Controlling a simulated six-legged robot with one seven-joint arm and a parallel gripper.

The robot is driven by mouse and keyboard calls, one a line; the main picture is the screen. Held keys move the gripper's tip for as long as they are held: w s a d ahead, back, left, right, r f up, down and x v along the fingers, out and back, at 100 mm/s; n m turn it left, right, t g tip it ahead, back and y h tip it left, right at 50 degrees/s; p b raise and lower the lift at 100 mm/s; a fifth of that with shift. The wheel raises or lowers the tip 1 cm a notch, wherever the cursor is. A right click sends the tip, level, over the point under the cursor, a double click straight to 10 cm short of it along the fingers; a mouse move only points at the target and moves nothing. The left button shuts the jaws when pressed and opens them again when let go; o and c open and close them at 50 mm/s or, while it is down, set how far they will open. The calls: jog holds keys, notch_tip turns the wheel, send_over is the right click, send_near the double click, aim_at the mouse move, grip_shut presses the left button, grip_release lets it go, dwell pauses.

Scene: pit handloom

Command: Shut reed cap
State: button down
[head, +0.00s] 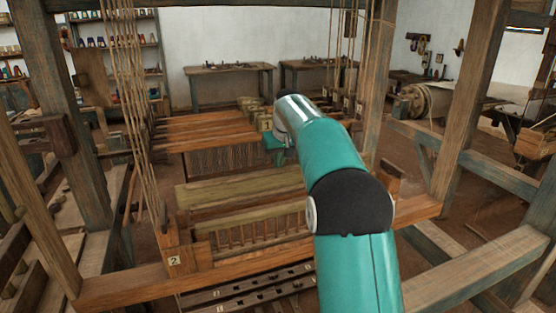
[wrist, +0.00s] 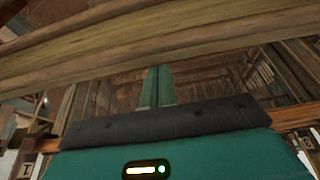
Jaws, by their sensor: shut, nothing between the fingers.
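A long olive-brown wooden bar, which looks like the reed cap (head: 230,187), spans the loom's middle in the head view. Below it is the batten frame with upright slats (head: 250,234). In the wrist view a similar wooden bar (wrist: 190,38) crosses the top, close to the camera; I cannot tell for sure that it is the cap. My gripper's teal fingers (wrist: 157,87) are together and empty, their tips just below that bar in the picture. I cannot tell whether they touch it.
Hanging cords (head: 128,90) and a thick post (head: 70,130) stand at the left. Another post (head: 465,110) stands at the right. A low front beam (head: 130,290) and slotted boards (head: 250,290) lie below the batten. Tables (head: 228,72) stand far back.

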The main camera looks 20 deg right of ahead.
jog(key=shift+w+f, duration=0.1)
dwell(0.3)
jog(key=shift+s+r+t, duration=0.2)
jog(key=shift+s+t, duration=0.1)
